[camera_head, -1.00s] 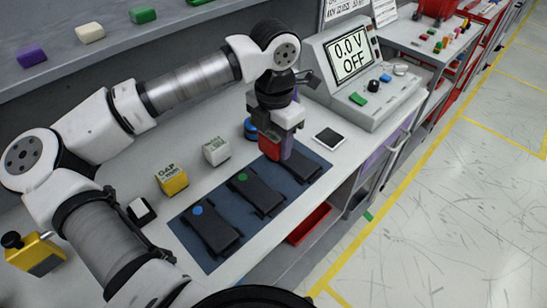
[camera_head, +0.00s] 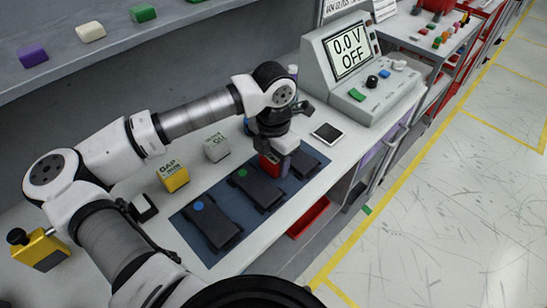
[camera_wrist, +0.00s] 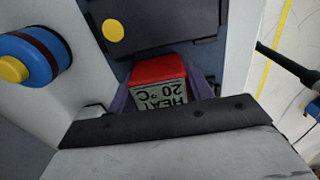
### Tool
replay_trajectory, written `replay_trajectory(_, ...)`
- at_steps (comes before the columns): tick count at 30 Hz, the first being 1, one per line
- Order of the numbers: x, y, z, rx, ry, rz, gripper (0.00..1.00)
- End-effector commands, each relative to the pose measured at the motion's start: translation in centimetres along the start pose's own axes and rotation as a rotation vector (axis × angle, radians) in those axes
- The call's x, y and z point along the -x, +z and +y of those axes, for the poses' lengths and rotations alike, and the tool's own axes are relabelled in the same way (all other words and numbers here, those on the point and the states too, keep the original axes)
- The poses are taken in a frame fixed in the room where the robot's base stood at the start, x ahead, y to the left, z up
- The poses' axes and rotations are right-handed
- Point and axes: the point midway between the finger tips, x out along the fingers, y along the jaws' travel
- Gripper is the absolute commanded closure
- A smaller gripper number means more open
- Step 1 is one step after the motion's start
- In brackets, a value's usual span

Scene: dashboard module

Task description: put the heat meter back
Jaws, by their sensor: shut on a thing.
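The heat meter is a small block with a red top and a pale face reading "HEAT 20 °C", upside down in the wrist view (camera_wrist: 160,85). My gripper (camera_wrist: 160,92) is shut on it, with purple fingers on both sides. In the head view the red of the heat meter (camera_head: 267,166) shows beneath my gripper (camera_head: 275,163), over the blue mat (camera_head: 190,240) near its far end. Whether it touches the mat is unclear. A dark module with a yellow dot (camera_wrist: 113,30) lies just beyond it in the wrist view.
Modules with a blue dot (camera_head: 213,226) and a green dot (camera_head: 258,189) lie on the mat. A yellow gap block (camera_head: 173,177) and a white block (camera_head: 216,148) stand behind. A blue round thing (camera_wrist: 35,55) is left of my gripper. The voltage console (camera_head: 362,85) stands beyond.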

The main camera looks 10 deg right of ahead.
Motion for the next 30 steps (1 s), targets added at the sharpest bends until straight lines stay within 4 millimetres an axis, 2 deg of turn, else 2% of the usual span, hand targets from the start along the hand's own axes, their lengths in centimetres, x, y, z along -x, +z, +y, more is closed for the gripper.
replay_trajectory(1, -0.2, 0.0, 0.0, 0.0, 0.0, 0.0, 0.48)
replay_trajectory(6, -0.1, 0.0, 0.0, 0.0, 0.0, 0.0, 0.28)
replay_trajectory(14, 0.0, 0.0, 0.0, 0.0, 0.0, 0.0, 0.28)
replay_trajectory(19, 0.8, 0.0, 0.1, 0.001, 0.003, -0.001, 0.28)
replay_trajectory(30, 8.6, 0.1, 0.1, 0.002, 0.005, -0.002, 0.28)
